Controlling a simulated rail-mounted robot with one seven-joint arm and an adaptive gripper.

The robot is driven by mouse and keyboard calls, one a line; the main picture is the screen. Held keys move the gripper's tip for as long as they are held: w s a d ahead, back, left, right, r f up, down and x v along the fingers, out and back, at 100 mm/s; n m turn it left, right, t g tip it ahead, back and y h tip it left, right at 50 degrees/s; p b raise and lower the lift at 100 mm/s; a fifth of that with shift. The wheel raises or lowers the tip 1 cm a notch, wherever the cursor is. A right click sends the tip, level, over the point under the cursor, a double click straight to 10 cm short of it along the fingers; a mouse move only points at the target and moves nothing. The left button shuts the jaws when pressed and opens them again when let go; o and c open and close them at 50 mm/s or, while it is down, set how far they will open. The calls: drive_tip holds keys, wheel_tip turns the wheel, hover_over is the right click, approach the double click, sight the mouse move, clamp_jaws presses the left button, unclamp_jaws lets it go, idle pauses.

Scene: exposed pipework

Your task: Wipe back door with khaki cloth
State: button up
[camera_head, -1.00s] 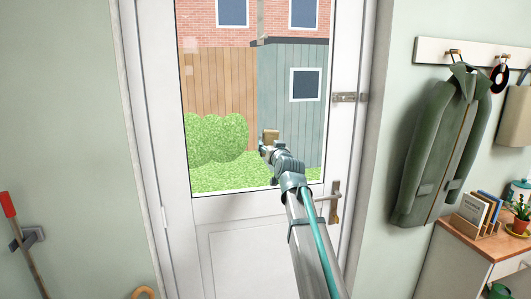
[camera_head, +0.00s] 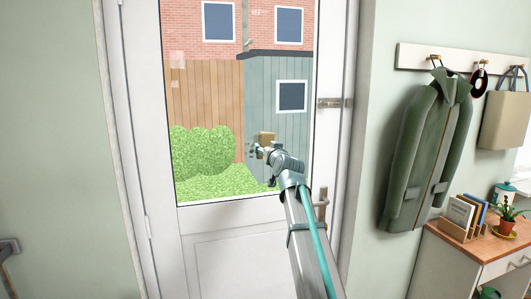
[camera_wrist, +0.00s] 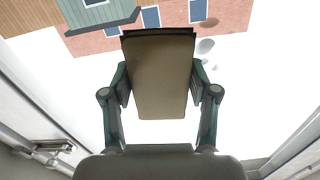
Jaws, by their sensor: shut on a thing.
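The white back door (camera_head: 240,262) stands shut ahead, with a large glass pane. A few pale patches (camera_head: 177,60) show at the upper left of the pane in the head view; several grey round marks (camera_wrist: 205,46) show on the glass in the wrist view. My gripper (camera_head: 258,150) is in front of the lower right part of the pane, shut on the khaki cloth (camera_head: 267,138). The cloth (camera_wrist: 160,80) looks like a flat, folded pad between both fingers in the wrist view. I cannot tell whether it touches the glass.
A door handle (camera_head: 321,200) and a bolt (camera_head: 330,103) are on the door's right side. A green coat (camera_head: 425,150) and a tan bag (camera_head: 507,120) hang from a rail (camera_head: 415,57). A wooden-topped cabinet (camera_head: 480,250) stands at right. The wall left of the door is mostly bare.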

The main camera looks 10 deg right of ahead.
sight(262, 142)
drive_tip(key=shift+r, duration=0.45)
drive_tip(key=shift+a+p, duration=0.6)
drive_tip(key=shift+a, duration=0.25)
drive_tip(key=shift+s+a+p, duration=0.15)
drive_tip(key=shift+a+p, duration=1.3)
drive_tip(key=shift+a, duration=1.4)
drive_tip(key=shift+s+r+p, duration=0.1)
drive_tip(key=shift+r+p, duration=0.3)
drive_tip(key=shift+r, duration=0.5)
drive_tip(key=shift+d+f+b, duration=0.15)
drive_tip(key=shift+d+b, duration=0.65)
drive_tip(key=shift+d, duration=0.25)
drive_tip(key=shift+w+d+b, duration=0.2)
drive_tip(key=shift+d+b, duration=0.35)
drive_tip(key=shift+d, duration=0.35)
drive_tip(key=shift+d+b, duration=0.7)
drive_tip(key=shift+d, duration=0.05)
drive_tip(key=shift+d+b, duration=0.65)
drive_tip(key=shift+d, duration=0.35)
